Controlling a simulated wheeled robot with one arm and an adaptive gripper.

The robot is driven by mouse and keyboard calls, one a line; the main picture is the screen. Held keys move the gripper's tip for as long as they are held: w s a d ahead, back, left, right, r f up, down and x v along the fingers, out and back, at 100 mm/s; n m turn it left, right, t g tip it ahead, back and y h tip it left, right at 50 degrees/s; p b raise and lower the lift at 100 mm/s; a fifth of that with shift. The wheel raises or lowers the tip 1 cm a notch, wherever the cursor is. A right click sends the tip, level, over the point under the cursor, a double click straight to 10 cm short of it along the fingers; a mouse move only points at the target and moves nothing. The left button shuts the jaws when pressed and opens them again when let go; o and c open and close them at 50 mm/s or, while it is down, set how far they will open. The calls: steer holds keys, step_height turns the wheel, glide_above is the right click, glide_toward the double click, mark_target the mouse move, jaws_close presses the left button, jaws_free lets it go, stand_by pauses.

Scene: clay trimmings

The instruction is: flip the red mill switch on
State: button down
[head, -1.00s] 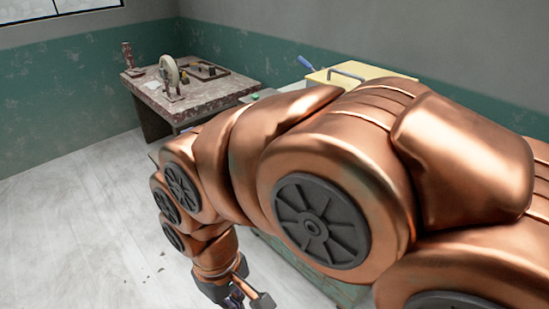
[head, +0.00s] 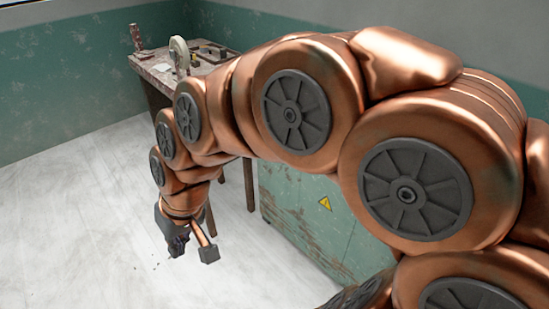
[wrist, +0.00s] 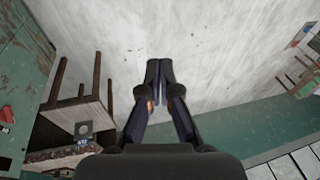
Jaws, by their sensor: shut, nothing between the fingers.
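My gripper (head: 178,245) hangs at the end of my arm, pointing down over the bare floor. In the wrist view its two dark fingers (wrist: 159,72) are together with nothing between them. A green cabinet (head: 310,215) with a yellow warning triangle stands to the right of the gripper, partly behind my arm. A small red patch (wrist: 7,115) shows on a green surface at the left edge of the wrist view. I cannot tell whether it is the mill switch. The gripper is apart from it. No switch shows clearly in the head view; my arm hides much of that side.
A worn worktable (head: 150,75) with a pale upright wheel (head: 180,55) and small tools stands at the back wall. It also shows in the wrist view, with its legs (wrist: 65,85). The pale floor (head: 70,220) at the left is open, with a few dark crumbs.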

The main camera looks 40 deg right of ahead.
steer(key=w+a+m+t+y+b, duration=0.25)
steer(key=w+t+b, duration=0.35)
steer(key=w, duration=1.7)
steer(key=w+d+f+m+t+h+b, duration=0.1)
steer(key=w+d+m+t+h+b, duration=0.5)
steer(key=w+d, duration=0.8)
steer(key=w+d+f+m+g+h+b, duration=0.1)
steer(key=w+d+f+m+h+b, duration=0.25)
steer(key=d, duration=0.65)
steer(key=w+d+f+m+g+h+b, duration=0.1)
steer(key=w+d+f+m+h, duration=0.1)
steer(key=d+f+m+h, duration=0.55)
steer(key=s+d+f+m+g+h+b, duration=0.2)
steer(key=s+d+f, duration=0.4)
steer(key=d, duration=0.4)
steer(key=s+d+f+m+g+h+b, duration=0.2)
steer(key=s+d+f+g, duration=0.4)
steer(key=d, duration=0.3)
steer(key=shift+s+d+m+g+b, duration=0.4)
steer(key=shift+m+g+b, duration=0.1)
steer(key=shift+m+g, duration=0.4)
